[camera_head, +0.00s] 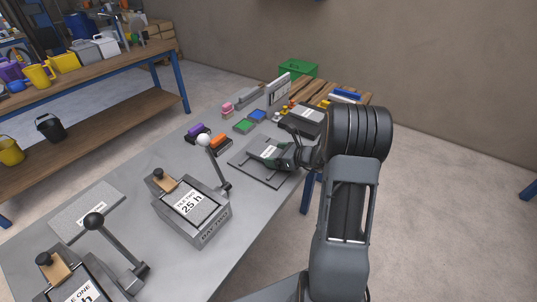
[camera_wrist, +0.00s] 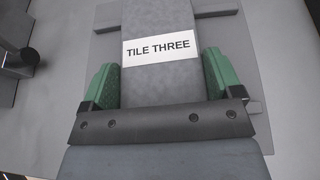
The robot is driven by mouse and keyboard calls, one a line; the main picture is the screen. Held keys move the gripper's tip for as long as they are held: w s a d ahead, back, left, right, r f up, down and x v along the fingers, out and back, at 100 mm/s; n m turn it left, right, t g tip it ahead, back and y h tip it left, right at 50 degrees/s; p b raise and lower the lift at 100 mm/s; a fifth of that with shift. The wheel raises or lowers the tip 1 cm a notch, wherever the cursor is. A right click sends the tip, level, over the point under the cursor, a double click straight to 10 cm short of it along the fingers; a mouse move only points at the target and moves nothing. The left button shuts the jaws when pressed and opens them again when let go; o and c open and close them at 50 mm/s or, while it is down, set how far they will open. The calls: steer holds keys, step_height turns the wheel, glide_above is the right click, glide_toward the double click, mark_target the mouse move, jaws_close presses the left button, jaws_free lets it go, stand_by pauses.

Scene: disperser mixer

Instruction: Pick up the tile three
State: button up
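Tile three is a grey slab with a white "TILE THREE" label (camera_wrist: 158,48). It lies between the two green finger pads of my gripper (camera_wrist: 161,80), one along each long side. The pads are very close to its edges; I cannot tell whether both press on it. In the head view my gripper (camera_head: 279,158) is low over a dark grey plate (camera_head: 251,175) at the table's far right part. The tile (camera_head: 268,152) shows there partly, with its near end hidden by my gripper. It appears to be at plate level.
A tile-two box (camera_head: 195,208) with a white-knobbed lever (camera_head: 204,141) stands nearer on the grey table. A tile-one box (camera_head: 85,287) with a black-knobbed lever (camera_head: 94,220) is at the front. Purple and orange items (camera_head: 218,141) sit behind.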

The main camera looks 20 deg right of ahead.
steer(key=c, duration=0.5)
steer(key=shift+c, duration=0.2)
steer(key=shift+r, duration=0.15)
